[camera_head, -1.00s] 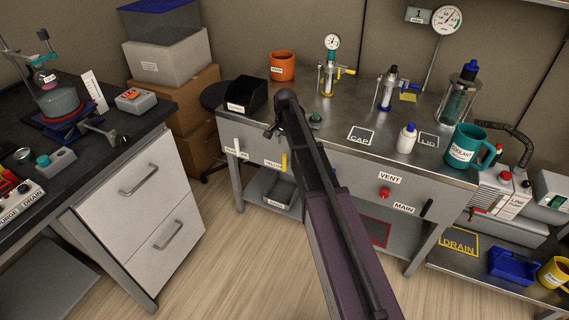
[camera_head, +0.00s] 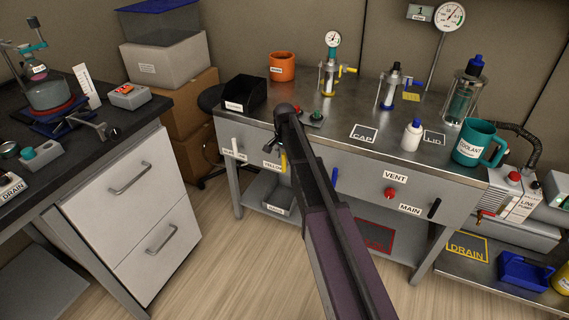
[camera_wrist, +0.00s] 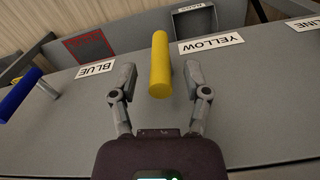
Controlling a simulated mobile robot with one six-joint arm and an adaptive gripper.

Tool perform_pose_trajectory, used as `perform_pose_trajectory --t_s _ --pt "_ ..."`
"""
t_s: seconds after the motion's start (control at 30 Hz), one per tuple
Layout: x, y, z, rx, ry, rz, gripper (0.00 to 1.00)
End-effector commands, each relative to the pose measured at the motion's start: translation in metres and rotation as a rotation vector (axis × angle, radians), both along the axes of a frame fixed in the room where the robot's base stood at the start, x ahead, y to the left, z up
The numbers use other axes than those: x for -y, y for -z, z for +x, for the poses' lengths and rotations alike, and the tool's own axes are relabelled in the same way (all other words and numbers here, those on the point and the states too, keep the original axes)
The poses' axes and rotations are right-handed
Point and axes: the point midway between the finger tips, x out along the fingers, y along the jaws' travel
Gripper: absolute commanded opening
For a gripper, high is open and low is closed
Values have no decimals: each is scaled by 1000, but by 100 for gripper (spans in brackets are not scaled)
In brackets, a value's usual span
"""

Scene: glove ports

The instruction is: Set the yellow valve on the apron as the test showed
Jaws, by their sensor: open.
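The yellow valve (camera_wrist: 160,65) is a bar-shaped lever on the bench's grey front apron, next to its upside-down YELLOW label (camera_wrist: 211,43) in the wrist view. My gripper (camera_wrist: 158,78) is open, with one finger on each side of the lever. A gap shows on both sides, and I see no contact. In the head view the yellow lever (camera_head: 283,162) hangs about upright, its upper part hidden by my arm's end. A blue lever (camera_wrist: 20,96) stands beside the BLUE label (camera_wrist: 95,69).
A red knob (camera_head: 390,193) under VENT and a black MAIN lever (camera_head: 434,208) are farther right on the apron. A white lever (camera_head: 234,145) is to the left. On the benchtop are a black bin (camera_head: 245,93), an orange pot (camera_head: 282,67) and gauge-topped apparatus (camera_head: 329,70).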

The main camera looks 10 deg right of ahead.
Motion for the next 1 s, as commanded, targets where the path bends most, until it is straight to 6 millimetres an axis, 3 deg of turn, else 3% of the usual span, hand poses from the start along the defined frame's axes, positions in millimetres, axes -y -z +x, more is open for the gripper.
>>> perform_pose_trajectory --t_s 0.2,0.6,0.67,0.8,0.83,1.0 --pt "0 10 0 0 0 0 61" --pt "-1 11 0 0 0 0 61" --pt "-1 11 0 0 0 0 46" --pt "0 11 0 0 -1 0 5" --pt "0 11 0 0 0 0 0" --pt "-1 11 0 0 -1 0 0"
